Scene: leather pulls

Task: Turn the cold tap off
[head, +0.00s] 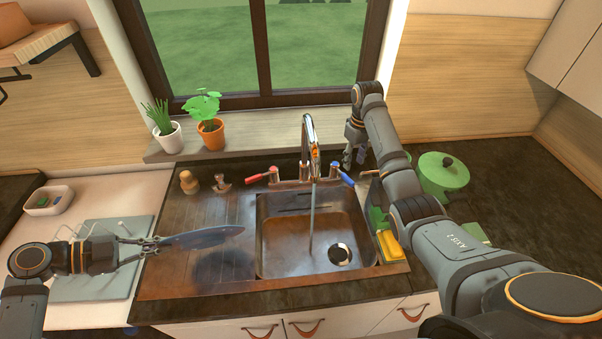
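The chrome tap (308,135) stands behind the sink (290,255), and a stream of water (312,222) falls from its spout into the basin. The blue lever (342,174) of the cold tap is on the right and slants up to the left. The red lever (262,176) is on the left. My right gripper (354,164) points down just behind and above the blue lever's right part; its fingers look apart, and contact with the lever is unclear. My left gripper (152,245) is shut on the rim of a dark plate (205,237), held over the drainboard.
A yellow sponge (390,244) sits at the sink's right edge. A green pot (442,170) stands right of my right arm. A wooden-topped brush (188,182) and a small stopper (221,183) stand left of the red lever. Two potted plants (209,127) are on the sill.

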